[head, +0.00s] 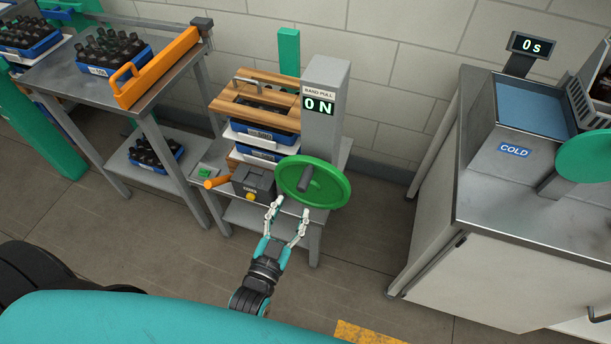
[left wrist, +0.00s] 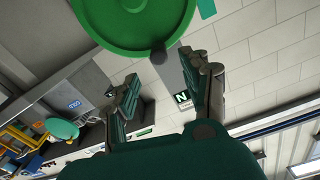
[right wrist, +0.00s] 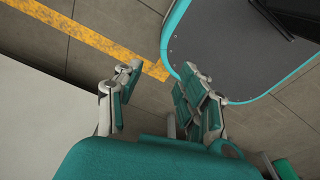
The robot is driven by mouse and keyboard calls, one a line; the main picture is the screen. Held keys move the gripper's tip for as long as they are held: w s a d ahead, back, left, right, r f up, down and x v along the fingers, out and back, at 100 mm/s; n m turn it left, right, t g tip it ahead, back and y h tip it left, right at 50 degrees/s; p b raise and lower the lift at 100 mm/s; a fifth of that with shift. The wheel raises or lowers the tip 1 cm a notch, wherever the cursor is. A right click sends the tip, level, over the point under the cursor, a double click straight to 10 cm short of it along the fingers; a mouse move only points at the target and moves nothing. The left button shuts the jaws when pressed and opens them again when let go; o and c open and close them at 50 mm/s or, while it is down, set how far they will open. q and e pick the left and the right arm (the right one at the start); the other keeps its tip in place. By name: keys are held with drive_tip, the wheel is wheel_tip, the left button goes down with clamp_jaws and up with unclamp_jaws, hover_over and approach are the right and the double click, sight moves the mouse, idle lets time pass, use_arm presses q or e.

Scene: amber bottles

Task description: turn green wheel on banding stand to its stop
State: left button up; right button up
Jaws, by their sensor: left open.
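The green wheel (head: 328,190) is mounted on the front of the banding stand (head: 326,115), with a dark handle (head: 305,179) sticking out from it. The stand's display reads "0 N" under a "BAND PULL" label. My left gripper (head: 292,204) is open and empty, just below and in front of the wheel. In the left wrist view the wheel (left wrist: 135,18) fills the top, and its dark handle (left wrist: 158,53) shows beyond and between the open fingers (left wrist: 165,85), apart from them. My right gripper (right wrist: 155,88) shows only in the right wrist view, fingers apart, over bare floor.
Crates of amber bottles (head: 262,125) are stacked under a wooden frame on the stand's table. A metal table (head: 85,77) with a bottle crate and orange rail stands left. A steel cabinet (head: 535,225) with a cold bath stands right. Floor between is clear.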

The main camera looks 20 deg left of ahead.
sight(300, 190)
use_arm(q)
drive_tip(key=w+p, duration=0.1)
drive_tip(key=w, duration=0.8)
drive_tip(key=shift+w+d+p, duration=0.15)
drive_tip(key=shift+d+p, duration=0.05)
drive_tip(key=shift+p, duration=0.1)
drive_tip(key=shift+w, duration=0.35)
use_arm(e)
drive_tip(key=shift+s+d+r, duration=0.35)
drive_tip(key=shift+r, duration=0.2)
drive_tip(key=shift+s+d+r, duration=0.3)
drive_tip(key=shift+r, duration=0.2)
use_arm(q)
clamp_jaws()
use_arm(e)
drive_tip(key=shift+a, duration=0.25)
